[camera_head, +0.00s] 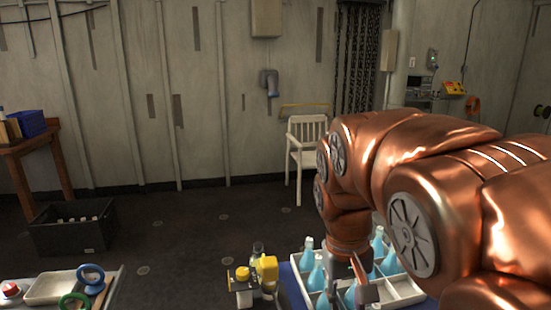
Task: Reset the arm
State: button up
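My copper-coloured arm (400,165) reaches in from the right and bends down at its wrist. My gripper (346,288) points down over a white divided tray (404,291) that holds several light-blue bottles (317,274). Its two fingers look spread apart. A blue bottle (350,297) shows between or just behind the fingers; I cannot tell whether they touch it. The arm hides part of the tray, and the bottom edge of the picture cuts it off.
A yellow-topped device (266,268) stands left of the tray. A surface with a shallow tray (50,288) and rings is at lower left. A black crate (74,228) and a wooden table (35,147) stand farther left, a white chair (304,150) at the back. The middle floor is clear.

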jog(key=s+d+f+p, duration=0.2)
jog(key=s, duration=0.7)
jog(key=s+d+f+m+g+y+p, duration=0.1)
jog(key=s+d+f+p, duration=0.1)
jog(key=s, duration=0.8)
jog(key=shift+d+p, duration=0.85)
